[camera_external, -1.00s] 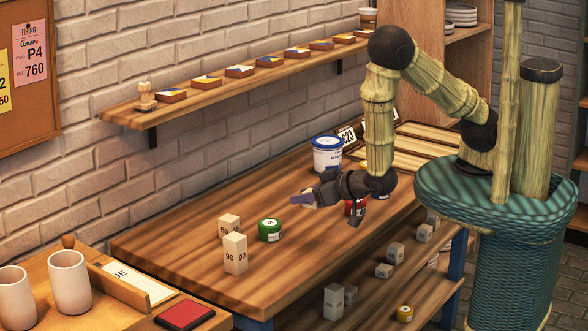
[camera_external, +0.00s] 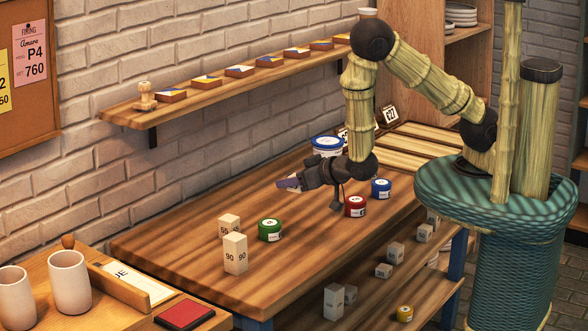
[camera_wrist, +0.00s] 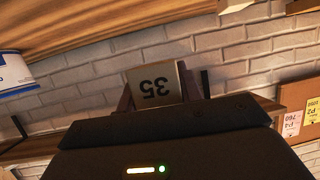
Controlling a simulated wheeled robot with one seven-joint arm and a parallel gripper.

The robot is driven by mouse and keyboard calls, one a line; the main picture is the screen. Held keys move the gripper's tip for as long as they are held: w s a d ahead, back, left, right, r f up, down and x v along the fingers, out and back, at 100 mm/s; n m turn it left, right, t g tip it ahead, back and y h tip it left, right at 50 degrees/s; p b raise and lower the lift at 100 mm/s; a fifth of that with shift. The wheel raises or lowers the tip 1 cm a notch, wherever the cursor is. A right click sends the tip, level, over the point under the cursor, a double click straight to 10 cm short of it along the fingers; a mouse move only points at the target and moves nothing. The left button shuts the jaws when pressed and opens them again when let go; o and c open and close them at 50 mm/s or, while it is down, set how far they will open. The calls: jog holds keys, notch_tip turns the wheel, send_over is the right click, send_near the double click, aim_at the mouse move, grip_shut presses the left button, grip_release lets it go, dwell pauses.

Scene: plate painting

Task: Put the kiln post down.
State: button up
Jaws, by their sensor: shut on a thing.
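The post appears to be above the table top. Two pale posts stand upright on the table to the lower left, one marked 90 (camera_external: 235,254) and a shorter one behind it (camera_external: 229,224).
A green jar (camera_external: 270,230), a red jar (camera_external: 355,207) and a blue jar (camera_external: 381,188) stand on the table. A wall shelf (camera_external: 190,102) runs above. The table's front middle is clear.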

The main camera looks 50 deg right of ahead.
jog(key=w+d+r, duration=0.1)
jog(key=w+d, duration=0.9)
jog(key=d, duration=0.3)
jog(key=shift+m+h, duration=0.4)
jog(key=shift+h, duration=0.2)
jog(key=d, duration=0.6)
jog(key=w+d, duration=0.1)
jog(key=d, duration=0.5)
jog(key=w+d+r, duration=0.1)
jog(key=d, duration=0.5)
jog(key=shift+w+d, duration=0.1)
jog(key=shift+d, duration=0.05)
jog(key=s+a+f+y, duration=0.1)
jog(key=s+a, duration=0.1)
jog(key=a, duration=0.9)
jog(key=s+a, duration=0.3)
jog(key=a, duration=0.9)
jog(key=s+a+f+n, duration=0.1)
jog(key=s+a, duration=1.1)
jog(key=s, duration=0.2)
jog(key=shift+s+a+f, duration=0.25)
jog(key=shift+s+a, duration=0.15)
